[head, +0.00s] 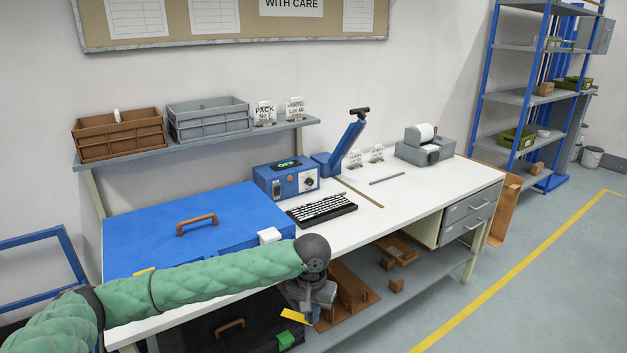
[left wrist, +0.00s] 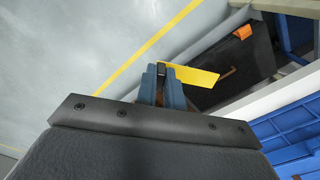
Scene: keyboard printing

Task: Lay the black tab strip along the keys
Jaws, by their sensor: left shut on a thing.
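The keyboard (head: 321,208), black with pale keys, lies on the white workbench (head: 412,197). My left gripper (head: 309,315) is in front of the bench's front edge, below its top and apart from the keyboard. It is shut on a flat yellow piece (head: 294,316), which sticks out to the left. In the left wrist view the yellow piece (left wrist: 192,76) extends to the right from the closed fingertips (left wrist: 161,73). I cannot pick out a black tab strip for certain. A thin dark grey strip (head: 387,179) lies on the bench right of the keyboard. My right gripper is not in view.
A blue case (head: 190,228) covers the bench's left part, with a small white block (head: 269,236) at its corner. Behind the keyboard stand a blue control box (head: 286,181) and a blue lever press (head: 346,140). A label printer (head: 425,146) stands at the right.

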